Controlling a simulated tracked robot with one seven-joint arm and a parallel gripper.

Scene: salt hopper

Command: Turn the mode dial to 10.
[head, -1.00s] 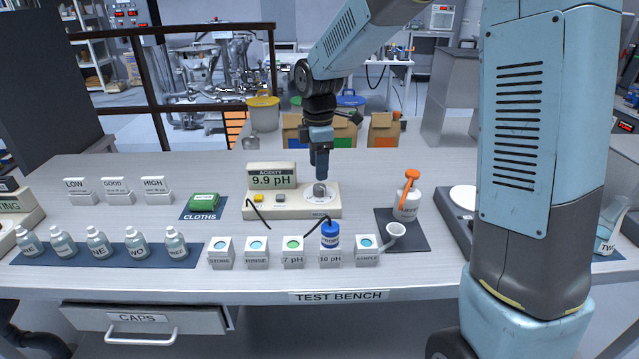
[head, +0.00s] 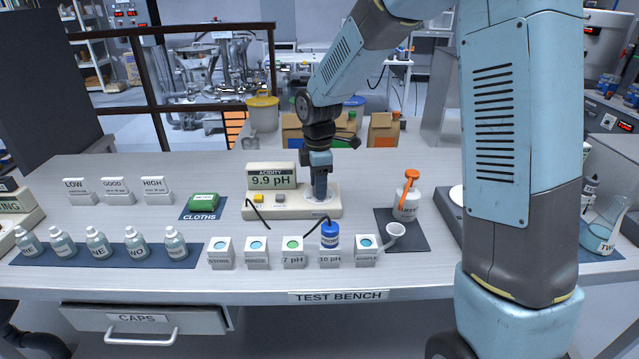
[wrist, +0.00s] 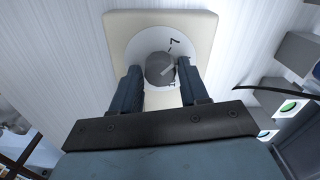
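The acidity meter (head: 265,208) stands on the bench and its display (head: 272,179) reads 9.9 pH. Its mode dial is a grey round knob (wrist: 160,67) on a white disc at the meter's right end. In the head view my gripper (head: 320,196) hides the knob.
A blue-capped probe (head: 330,234) stands at the 10 pH cup (head: 330,258), with a cable to the meter. Several cups line the front. A white bottle with an orange top (head: 407,198) stands right of the meter. Green cloths (head: 204,199) lie left.

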